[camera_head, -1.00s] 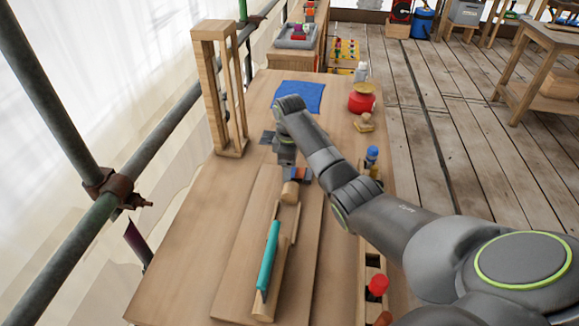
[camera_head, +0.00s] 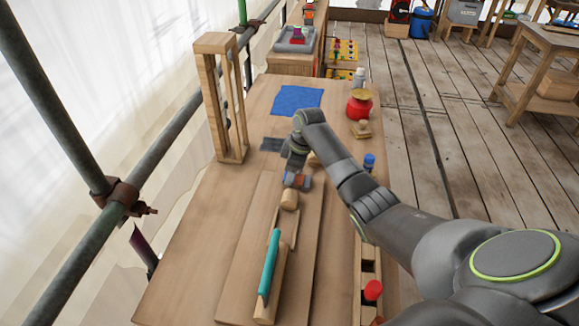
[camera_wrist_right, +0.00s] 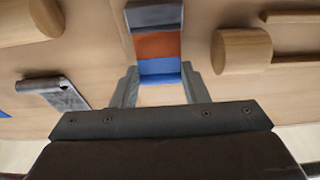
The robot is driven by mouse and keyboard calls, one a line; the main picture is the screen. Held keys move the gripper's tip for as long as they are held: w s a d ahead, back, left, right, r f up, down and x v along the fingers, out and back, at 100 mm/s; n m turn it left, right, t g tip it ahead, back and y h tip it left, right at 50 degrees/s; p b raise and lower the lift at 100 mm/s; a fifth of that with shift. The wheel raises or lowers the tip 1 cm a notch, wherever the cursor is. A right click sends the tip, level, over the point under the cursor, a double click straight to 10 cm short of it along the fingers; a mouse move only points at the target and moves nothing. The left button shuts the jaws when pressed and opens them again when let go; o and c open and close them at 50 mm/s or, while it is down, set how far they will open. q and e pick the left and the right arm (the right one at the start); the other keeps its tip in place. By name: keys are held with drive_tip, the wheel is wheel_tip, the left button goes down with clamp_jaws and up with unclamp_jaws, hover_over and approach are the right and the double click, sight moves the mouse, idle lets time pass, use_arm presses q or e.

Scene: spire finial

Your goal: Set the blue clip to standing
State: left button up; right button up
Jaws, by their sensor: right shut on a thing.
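The blue clip (camera_wrist_right: 160,68) shows as a blue block with an orange band and a grey end beyond it in the right wrist view. In the head view the same small blue and orange piece (camera_head: 297,181) is just beyond a wooden cylinder. My right gripper (camera_wrist_right: 160,90) is shut on its blue end, with one finger on each side. In the head view my right gripper (camera_head: 293,165) is low over the workbench, partly hidden by its own wrist. I cannot tell whether the clip touches the bench. My left gripper is in neither view.
A wooden cylinder (camera_head: 289,198) and a teal bar (camera_head: 270,262) on a wooden holder lie nearer on the workbench (camera_head: 190,270). A tall wooden frame (camera_head: 209,100) stands at the left. A blue cloth (camera_head: 297,99) and a red pot (camera_head: 359,107) are farther back.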

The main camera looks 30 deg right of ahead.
drive_tip(key=shift+s+d+r+t+y+p, duration=0.25)
drive_tip(key=shift+d+r+t+y+p, duration=0.15)
drive_tip(key=shift+t+y, duration=0.4)
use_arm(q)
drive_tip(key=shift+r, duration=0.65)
use_arm(e)
drive_tip(key=shift+s+d+r+t+y, duration=0.1)
drive_tip(key=shift+t+y, duration=0.15)
drive_tip(key=shift+y, duration=0.2)
drive_tip(key=shift+s+d+r+t+y, duration=0.1)
drive_tip(key=shift+t+y, duration=0.15)
drive_tip(key=shift+y, duration=0.2)
drive_tip(key=shift+r, duration=0.1)
drive_tip(key=o, duration=1)
use_arm(q)
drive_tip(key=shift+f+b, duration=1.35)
drive_tip(key=shift+b, duration=0.15)
use_arm(e)
drive_tip(key=shift+v, duration=8.65)
